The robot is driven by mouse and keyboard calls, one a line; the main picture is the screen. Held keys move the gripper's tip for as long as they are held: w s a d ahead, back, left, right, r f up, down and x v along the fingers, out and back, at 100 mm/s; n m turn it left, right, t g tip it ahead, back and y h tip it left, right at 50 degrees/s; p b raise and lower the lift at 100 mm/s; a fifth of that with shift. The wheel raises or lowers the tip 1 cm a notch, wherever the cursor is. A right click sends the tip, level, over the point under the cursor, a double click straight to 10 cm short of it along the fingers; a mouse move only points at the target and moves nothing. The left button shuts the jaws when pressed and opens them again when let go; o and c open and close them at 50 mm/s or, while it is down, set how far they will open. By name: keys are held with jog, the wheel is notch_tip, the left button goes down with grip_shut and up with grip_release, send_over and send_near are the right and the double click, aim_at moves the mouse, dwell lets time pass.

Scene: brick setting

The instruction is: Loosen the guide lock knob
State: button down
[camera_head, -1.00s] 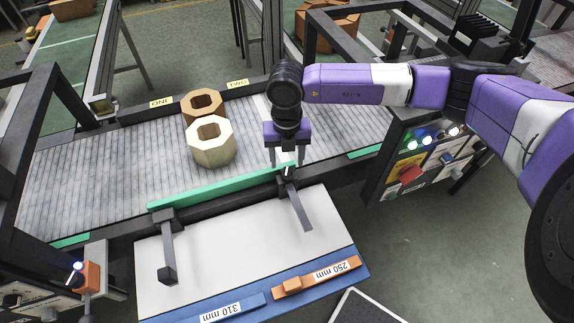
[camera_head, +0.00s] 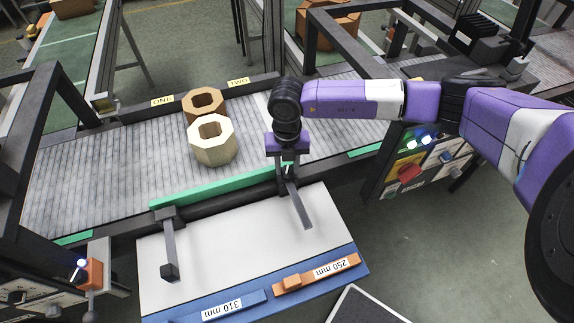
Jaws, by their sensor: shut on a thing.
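My gripper (camera_head: 287,166) points down at the right end of the green guide rail (camera_head: 215,186), above the conveyor's near edge. Its fingers are shut on the guide lock knob, which is mostly hidden between them. A grey bracket arm (camera_head: 300,205) runs from just below the fingers toward the white board (camera_head: 240,240). A second bracket arm (camera_head: 168,245) with a dark block at its end stands at the left end of the rail.
A cream octagonal ring (camera_head: 212,153) and a brown one (camera_head: 188,112) stand on the conveyor (camera_head: 90,175). An orange 250 mm bar (camera_head: 345,264) and a blue 310 mm bar (camera_head: 245,305) lie at the board's near edge. A control panel (camera_head: 425,165) stands at right.

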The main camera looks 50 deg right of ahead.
jog(key=shift+f+n+b, duration=0.1)
jog(key=shift+n+b, duration=0.3)
jog(key=n+b, duration=0.4)
jog(key=shift+f+n, duration=0.1)
jog(key=shift+n, duration=0.3)
jog(key=n+b, duration=1)
jog(key=n, duration=0.1)
jog(key=shift+a+n+b, duration=0.1)
jog(key=shift+n+b, duration=0.3)
jog(key=n+b, duration=0.1)
jog(key=n, duration=0.1)
jog(key=n+b, duration=0.2)
jog(key=n, duration=0.1)
jog(key=shift+r+n, duration=0.2)
jog(key=shift+n, duration=0.1)
jog(key=shift+b, duration=0.3)
jog(key=c, duration=1)
grip_release()
